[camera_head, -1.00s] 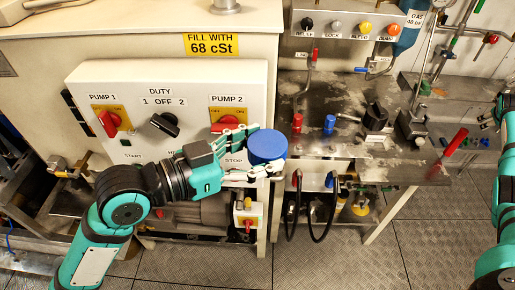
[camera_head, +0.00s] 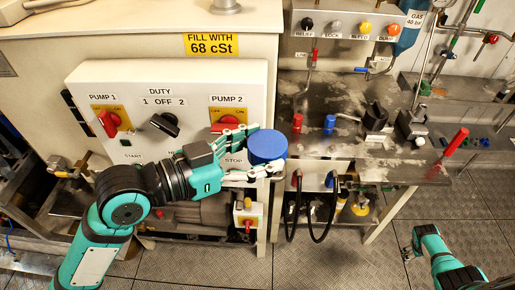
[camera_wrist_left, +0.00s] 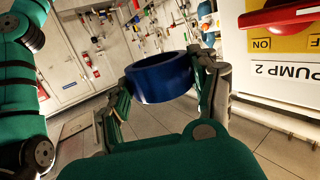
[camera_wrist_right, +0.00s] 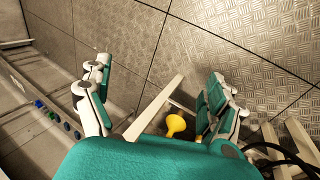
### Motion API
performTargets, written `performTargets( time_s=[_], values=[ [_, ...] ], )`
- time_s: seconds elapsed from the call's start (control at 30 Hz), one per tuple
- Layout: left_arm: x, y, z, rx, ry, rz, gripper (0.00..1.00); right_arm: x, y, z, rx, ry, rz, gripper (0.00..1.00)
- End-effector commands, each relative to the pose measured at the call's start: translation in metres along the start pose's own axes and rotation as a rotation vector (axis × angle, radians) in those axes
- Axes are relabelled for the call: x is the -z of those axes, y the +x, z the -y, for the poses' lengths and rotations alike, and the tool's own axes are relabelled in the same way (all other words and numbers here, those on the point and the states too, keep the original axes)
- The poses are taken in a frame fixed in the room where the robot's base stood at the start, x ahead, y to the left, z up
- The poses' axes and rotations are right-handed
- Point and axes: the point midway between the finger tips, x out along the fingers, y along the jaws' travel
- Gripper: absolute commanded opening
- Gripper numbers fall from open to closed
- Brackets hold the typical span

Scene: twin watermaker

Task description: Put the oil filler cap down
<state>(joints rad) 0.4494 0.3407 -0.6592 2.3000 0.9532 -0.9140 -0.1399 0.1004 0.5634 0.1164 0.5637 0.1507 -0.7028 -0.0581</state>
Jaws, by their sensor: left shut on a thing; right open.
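The oil filler cap (camera_head: 267,146) is a round blue cap. It is in the fingers of my left gripper (camera_head: 255,160), in front of the right edge of the pump control panel in the head view. In the left wrist view the blue cap (camera_wrist_left: 162,77) sits between both fingers of the left gripper (camera_wrist_left: 165,85), which are shut on it. It is held in the air, clear of any surface. My right gripper (camera_wrist_right: 160,100) is open and empty above the floor in the right wrist view. In the head view the right gripper (camera_head: 408,250) is at the lower right.
The pump panel (camera_head: 193,85) stands directly behind the left gripper. The cabinet top (camera_head: 130,20) lies above it. A stained metal bench (camera_head: 350,95) to the right carries red and blue fittings and black clamps. The grated floor (camera_head: 330,260) is open below.

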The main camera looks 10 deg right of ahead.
Motion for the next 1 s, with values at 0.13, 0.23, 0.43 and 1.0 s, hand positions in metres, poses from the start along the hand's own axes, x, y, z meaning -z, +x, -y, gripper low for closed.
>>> performTargets(
  time_s=[0.13,0.23,0.43,1.0],
  values=[
    [0.0,0.0,0.0,0.0,0.0,0.0,0.25,-0.045,0.018,0.072,0.051,-0.107,-0.008,0.91],
    [0.0,0.0,0.0,0.0,0.0,0.0,0.25,-0.076,0.025,0.117,0.091,-0.169,-0.019,0.91],
    [0.0,0.0,0.0,0.0,0.0,0.0,0.25,-0.141,0.026,0.206,0.185,-0.273,-0.045,0.91],
    [0.0,0.0,0.0,0.0,0.0,0.0,0.25,-0.286,-0.025,0.384,0.441,-0.42,-0.114,0.91]
  ],
)
